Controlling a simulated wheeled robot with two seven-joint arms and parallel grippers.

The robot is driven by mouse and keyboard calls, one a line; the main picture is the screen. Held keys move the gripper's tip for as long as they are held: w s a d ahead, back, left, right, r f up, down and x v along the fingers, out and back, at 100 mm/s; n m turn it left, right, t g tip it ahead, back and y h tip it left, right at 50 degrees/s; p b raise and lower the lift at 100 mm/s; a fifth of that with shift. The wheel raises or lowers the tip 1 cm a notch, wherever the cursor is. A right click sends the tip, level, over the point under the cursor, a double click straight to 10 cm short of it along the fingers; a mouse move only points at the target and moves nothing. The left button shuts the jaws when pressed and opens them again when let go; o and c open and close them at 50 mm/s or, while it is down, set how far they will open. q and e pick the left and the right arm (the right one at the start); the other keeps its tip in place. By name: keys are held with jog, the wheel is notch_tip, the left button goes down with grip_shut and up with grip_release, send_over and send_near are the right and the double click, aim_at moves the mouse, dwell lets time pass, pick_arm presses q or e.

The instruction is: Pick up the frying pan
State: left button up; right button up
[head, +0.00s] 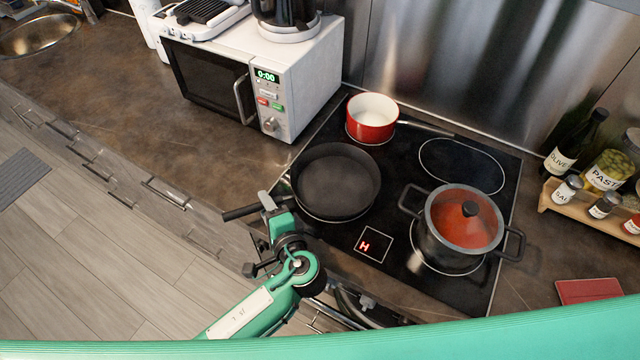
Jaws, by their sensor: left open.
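The black frying pan (337,182) sits on the front left burner of the black cooktop. Its dark handle (240,212) points left, over the counter's front edge. My left gripper (267,204) is at the handle, close to the pan. Its jaws are open, and a light grey finger shows over the handle. Part of the handle is hidden behind the gripper, so I cannot tell whether the fingers touch it. My right gripper is out of view.
A red saucepan (372,118) stands behind the pan. A lidded pot (450,255) stands to its right. A white microwave (308,85) is at the back left. Bottles and jars stand in a wooden rack (566,205) at the right. The back right burner (461,166) is empty.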

pick_arm(q)
jog(key=shift+c, duration=0.4)
grip_shut()
jog(key=shift+r, duration=0.15)
